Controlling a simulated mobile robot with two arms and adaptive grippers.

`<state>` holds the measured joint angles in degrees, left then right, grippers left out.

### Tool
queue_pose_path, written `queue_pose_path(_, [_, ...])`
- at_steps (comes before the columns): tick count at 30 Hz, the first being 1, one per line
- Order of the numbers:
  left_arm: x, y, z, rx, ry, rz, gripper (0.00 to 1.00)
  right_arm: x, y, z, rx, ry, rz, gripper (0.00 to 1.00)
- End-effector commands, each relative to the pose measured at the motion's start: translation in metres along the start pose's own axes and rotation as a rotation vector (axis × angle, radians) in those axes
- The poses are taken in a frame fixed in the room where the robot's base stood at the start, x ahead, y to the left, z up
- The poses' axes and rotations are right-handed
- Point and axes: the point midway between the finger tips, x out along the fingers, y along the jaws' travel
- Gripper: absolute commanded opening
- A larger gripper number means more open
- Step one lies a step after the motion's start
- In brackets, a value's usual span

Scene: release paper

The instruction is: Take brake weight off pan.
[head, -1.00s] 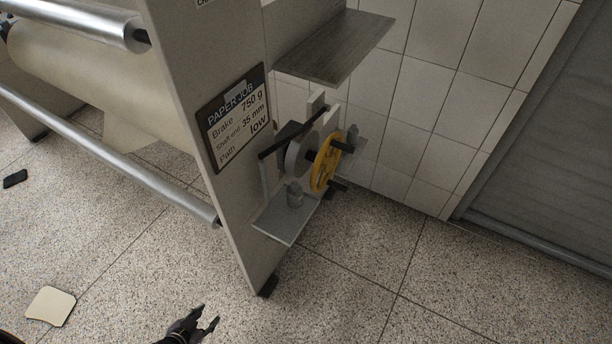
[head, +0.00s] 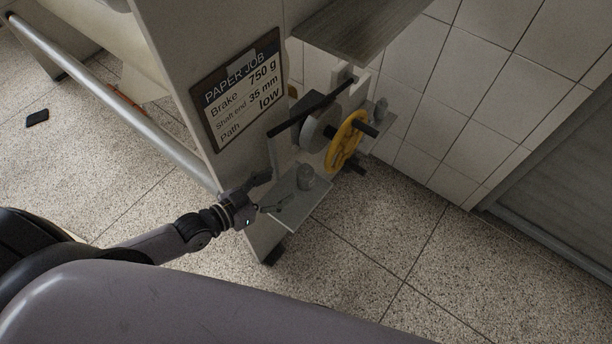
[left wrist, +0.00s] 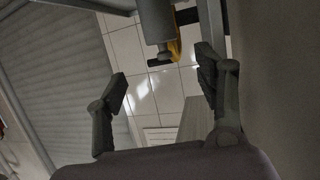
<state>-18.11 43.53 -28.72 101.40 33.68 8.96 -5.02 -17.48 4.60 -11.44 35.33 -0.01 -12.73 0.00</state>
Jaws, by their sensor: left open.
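The brake weight (head: 306,178) is a small grey cylinder standing upright on the grey pan (head: 296,212), a flat plate beside the stand. My left gripper (head: 270,192) is open and empty at the pan's left edge, with its fingers pointing towards the weight and apart from it. In the left wrist view the open left gripper (left wrist: 162,72) shows both fingers, and a grey cylinder with a narrower end, apparently the weight (left wrist: 155,20), lies beyond and between them, upside down in the picture. My right gripper is not in view.
A yellow wheel (head: 345,140) and grey drum (head: 318,132) sit just behind the pan. A shelf (head: 362,30) overhangs above. The stand panel (head: 180,80) with the job sign (head: 240,90) is at left.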

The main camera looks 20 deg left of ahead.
Motion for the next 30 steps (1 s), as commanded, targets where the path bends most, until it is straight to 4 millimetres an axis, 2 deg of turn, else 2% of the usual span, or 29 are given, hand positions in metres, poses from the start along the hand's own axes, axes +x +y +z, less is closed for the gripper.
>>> queue_pose_path(3, [0.026, -0.001, -0.001, 0.002, 0.004, -0.002, 0.63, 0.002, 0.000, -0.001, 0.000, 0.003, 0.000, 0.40])
queue_pose_path(7, [0.046, -0.001, -0.001, 0.002, 0.002, -0.001, 0.63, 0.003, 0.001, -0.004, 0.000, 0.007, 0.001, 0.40])
queue_pose_path(14, [0.061, -0.001, 0.000, 0.001, 0.000, -0.001, 0.63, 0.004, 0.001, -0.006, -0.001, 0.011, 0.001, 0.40])
queue_pose_path(24, [0.105, -0.004, 0.001, 0.002, 0.000, -0.001, 0.63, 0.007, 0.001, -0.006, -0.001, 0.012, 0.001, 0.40])
queue_pose_path(30, [0.108, -0.003, 0.001, 0.002, -0.001, 0.000, 0.63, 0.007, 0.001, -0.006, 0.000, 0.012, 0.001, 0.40])
